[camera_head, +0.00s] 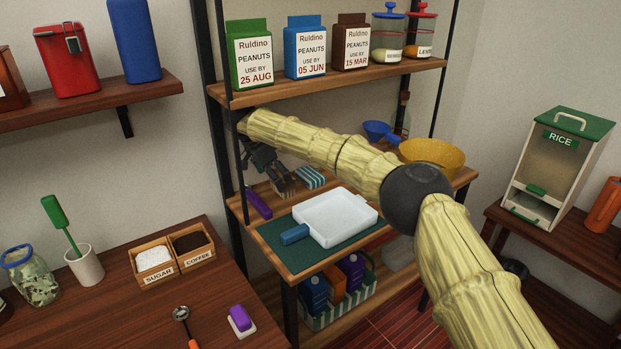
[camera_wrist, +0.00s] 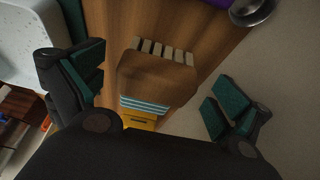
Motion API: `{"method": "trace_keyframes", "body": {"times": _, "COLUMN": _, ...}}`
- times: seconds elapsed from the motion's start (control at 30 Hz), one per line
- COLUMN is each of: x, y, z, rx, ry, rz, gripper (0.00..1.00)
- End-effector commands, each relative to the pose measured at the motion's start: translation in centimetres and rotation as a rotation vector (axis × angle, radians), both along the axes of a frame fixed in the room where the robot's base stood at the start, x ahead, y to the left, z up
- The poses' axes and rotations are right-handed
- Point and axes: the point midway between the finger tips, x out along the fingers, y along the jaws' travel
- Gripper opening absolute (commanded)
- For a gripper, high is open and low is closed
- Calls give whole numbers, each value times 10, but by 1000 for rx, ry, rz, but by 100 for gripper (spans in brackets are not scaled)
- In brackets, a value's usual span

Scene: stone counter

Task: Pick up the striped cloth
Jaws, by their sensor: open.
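The striped cloth (camera_head: 310,177), teal and white, lies on the middle wooden shelf in the head view, just right of my gripper (camera_head: 272,175). In the wrist view my gripper (camera_wrist: 155,92) is open, with its two green-padded fingers wide apart. A brown wooden object (camera_wrist: 157,75) with pale and dark bars at one end shows between the fingers. Only a narrow teal-and-white strip of the cloth (camera_wrist: 145,105) shows beyond it. The rest of the cloth is hidden there. No contact between the fingers and the cloth is visible.
A white tray (camera_head: 340,220) sits on a green mat (camera_head: 285,257) in front of the cloth. A purple object (camera_head: 258,203) lies at the shelf's left. A yellow bowl (camera_head: 432,155) and blue funnel (camera_head: 378,131) stand to the right. The upper shelf (camera_head: 330,84) and black posts surround my arm.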

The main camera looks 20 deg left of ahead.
Motion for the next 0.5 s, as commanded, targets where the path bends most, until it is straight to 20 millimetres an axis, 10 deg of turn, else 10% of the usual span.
{"method": "trace_keyframes", "body": {"times": 0.5, "x": 52, "y": -41, "z": 0, "rx": 0, "ry": -1, "rz": -3, "gripper": 100}}
